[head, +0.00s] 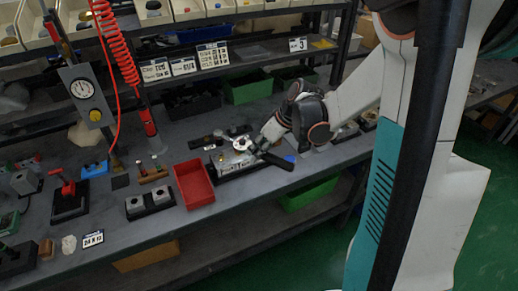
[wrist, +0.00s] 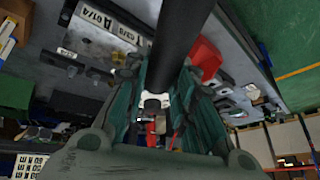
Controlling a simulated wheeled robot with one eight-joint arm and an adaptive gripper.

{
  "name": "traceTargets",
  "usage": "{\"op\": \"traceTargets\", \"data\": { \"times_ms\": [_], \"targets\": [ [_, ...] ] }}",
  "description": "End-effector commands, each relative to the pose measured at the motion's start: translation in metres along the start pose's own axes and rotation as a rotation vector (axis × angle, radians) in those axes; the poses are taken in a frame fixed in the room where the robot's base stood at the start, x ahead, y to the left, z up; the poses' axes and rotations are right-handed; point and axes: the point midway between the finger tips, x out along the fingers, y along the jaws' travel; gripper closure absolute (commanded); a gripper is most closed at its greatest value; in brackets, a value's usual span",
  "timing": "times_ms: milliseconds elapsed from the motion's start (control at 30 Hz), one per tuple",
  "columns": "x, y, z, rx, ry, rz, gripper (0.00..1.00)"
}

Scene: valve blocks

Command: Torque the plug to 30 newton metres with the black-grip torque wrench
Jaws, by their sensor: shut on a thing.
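The torque wrench's black grip (head: 276,159) shows in the head view, just below my gripper (head: 262,142) at the bench's front part. In the wrist view the black grip (wrist: 183,35) runs up from between the fingers of my gripper (wrist: 158,105), which is shut on the wrench. A pale metal block (head: 232,161) lies beside the fingers, to their left in the head view. The wrench's far end and the plug are too small or hidden to make out, so I cannot tell whether they touch.
A red tray (head: 194,184) stands left of the metal block. A red coiled hose (head: 113,40) hangs at the back left. Label cards (head: 184,66) line the shelf behind.

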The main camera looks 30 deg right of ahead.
Motion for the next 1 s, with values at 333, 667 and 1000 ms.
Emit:
{"op": "traceTargets", "data": {
  "times_ms": [333, 667, 1000],
  "targets": [
    [0.024, 0.004, 0.013, 0.000, 0.001, 0.000, 1.00],
    [0.041, 0.007, 0.022, 0.001, 0.001, 0.000, 1.00],
    [0.040, 0.007, 0.022, 0.001, 0.001, 0.000, 1.00]
  ]
}}
